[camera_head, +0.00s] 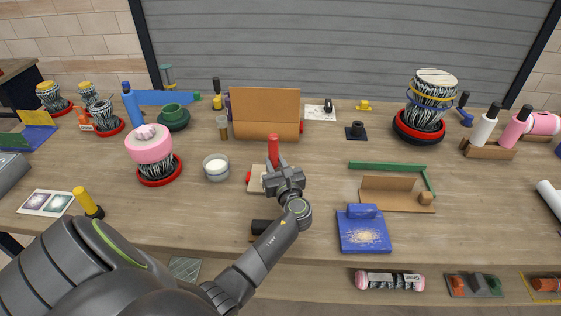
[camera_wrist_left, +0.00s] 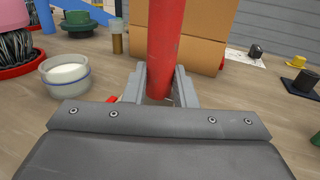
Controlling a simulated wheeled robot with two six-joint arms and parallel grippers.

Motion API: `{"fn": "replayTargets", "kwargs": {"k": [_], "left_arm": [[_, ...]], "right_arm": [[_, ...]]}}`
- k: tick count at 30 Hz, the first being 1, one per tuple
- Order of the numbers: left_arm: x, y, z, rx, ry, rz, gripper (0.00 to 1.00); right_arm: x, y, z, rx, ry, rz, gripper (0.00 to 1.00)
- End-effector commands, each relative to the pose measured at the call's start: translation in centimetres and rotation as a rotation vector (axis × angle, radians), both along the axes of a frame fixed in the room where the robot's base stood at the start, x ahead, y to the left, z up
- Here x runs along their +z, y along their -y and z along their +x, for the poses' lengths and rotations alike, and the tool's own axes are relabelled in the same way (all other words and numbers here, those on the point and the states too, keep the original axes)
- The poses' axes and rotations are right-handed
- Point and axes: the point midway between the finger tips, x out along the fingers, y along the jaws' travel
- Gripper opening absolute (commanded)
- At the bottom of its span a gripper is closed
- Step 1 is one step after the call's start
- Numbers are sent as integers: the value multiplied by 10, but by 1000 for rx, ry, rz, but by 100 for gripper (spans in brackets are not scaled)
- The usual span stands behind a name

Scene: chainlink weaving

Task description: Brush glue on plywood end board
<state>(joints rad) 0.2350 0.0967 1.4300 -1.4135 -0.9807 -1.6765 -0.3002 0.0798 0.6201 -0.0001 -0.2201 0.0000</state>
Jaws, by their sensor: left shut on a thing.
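My left gripper (camera_head: 271,170) is shut on an upright red handle (camera_head: 273,150), likely the glue brush. I cannot tell which wooden piece is the plywood end board. My right gripper is out of view.
An orange-brown box (camera_head: 264,104) with a raised panel stands behind the gripper. A pink-topped woven drum (camera_head: 149,145) stands left of the jar. A brown board piece (camera_head: 392,187), a green strip (camera_head: 388,166) and a blue sanding tray (camera_head: 363,232) lie to the right.

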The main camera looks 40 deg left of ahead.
Motion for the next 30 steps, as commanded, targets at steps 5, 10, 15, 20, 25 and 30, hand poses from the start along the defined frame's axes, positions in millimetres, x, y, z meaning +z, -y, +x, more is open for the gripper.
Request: {"fn": "replayTargets", "kwargs": {"k": [5,10,15,20,25,30], "left_arm": [[1,-5,-3,0,-1,1,1],[1,-12,-8,0,0,0,1],[1,-18,-11,-1,0,1,1],[0,-24,-15,-1,1,-1,1],[0,-30,-18,0,-1,1,1],[1,-37,-23,0,0,0,1]], "right_arm": [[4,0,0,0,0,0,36],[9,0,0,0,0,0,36],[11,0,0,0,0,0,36],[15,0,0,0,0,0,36],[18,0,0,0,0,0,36],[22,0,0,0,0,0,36]]}}
